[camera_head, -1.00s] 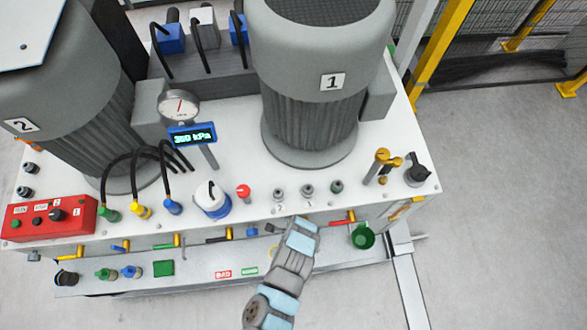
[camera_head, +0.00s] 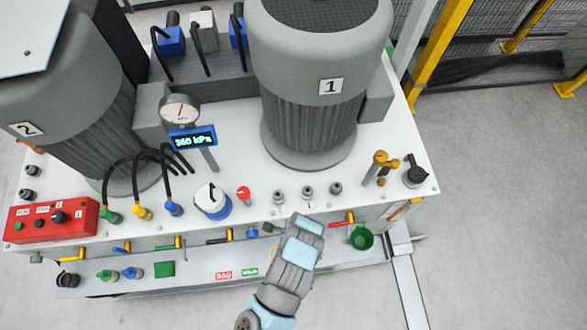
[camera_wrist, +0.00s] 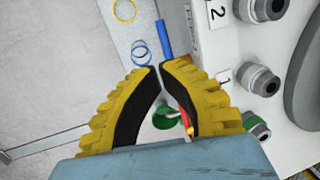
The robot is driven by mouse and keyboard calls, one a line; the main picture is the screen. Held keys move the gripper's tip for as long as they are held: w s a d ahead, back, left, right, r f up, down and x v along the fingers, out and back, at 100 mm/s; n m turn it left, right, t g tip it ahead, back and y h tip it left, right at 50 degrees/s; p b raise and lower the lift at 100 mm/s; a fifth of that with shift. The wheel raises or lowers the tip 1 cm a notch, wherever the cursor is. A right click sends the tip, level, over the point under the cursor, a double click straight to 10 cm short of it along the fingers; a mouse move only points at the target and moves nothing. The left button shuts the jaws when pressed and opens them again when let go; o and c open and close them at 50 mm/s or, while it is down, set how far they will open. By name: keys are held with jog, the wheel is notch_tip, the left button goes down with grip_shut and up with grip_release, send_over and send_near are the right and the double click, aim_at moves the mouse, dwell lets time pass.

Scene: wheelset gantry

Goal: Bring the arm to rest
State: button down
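My arm (camera_head: 292,262) reaches up from the bottom of the head view, in front of the white bench's front edge. Its gripper fingers cannot be made out there. In the wrist view my gripper (camera_wrist: 159,68) has two yellow, ribbed fingers with black pads. They curve inward and their tips meet or nearly meet. Nothing is seen held between them. Behind the gap between the fingers are a green cup (camera_wrist: 170,118) and a red-handled valve (camera_wrist: 186,116), both apparently beyond the gripper.
The white bench (camera_head: 235,175) carries motor 1 (camera_head: 318,120), motor 2 (camera_head: 75,130), a gauge (camera_head: 180,108) and a red control box (camera_head: 50,219). Fittings (camera_wrist: 259,79) stand right of my gripper. Blue rings (camera_wrist: 141,53) lie ahead. Open floor (camera_head: 490,210) is at right.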

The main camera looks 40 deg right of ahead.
jog(key=shift+s+r, duration=0.1)
jog(key=shift+r, duration=0.35)
